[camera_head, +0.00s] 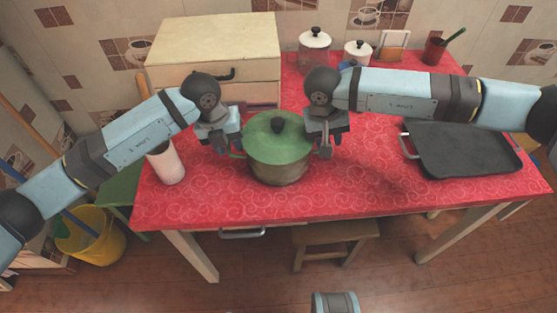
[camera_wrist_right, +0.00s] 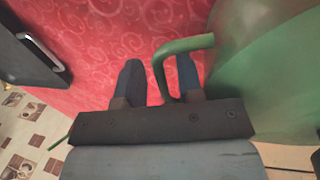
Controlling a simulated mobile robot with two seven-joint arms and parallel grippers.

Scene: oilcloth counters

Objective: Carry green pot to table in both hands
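The green pot (camera_head: 292,158), with a green lid and dark knob, stands upright on the red-covered table (camera_head: 400,195). In the right wrist view, its green side (camera_wrist_right: 275,75) is at the right and its bent green handle (camera_wrist_right: 184,45) reaches between my right fingers (camera_wrist_right: 158,82). Those fingers are apart, with a gap between the left one and the handle. In the head view, my right gripper (camera_head: 326,147) is at the pot's right side. My left gripper (camera_head: 233,150) is at the pot's left handle; its finger opening is too small to make out.
A white cup (camera_head: 165,163) stands left of the pot. A black tray (camera_head: 465,150) lies at the right. A stool (camera_head: 335,232) stands below the front edge.

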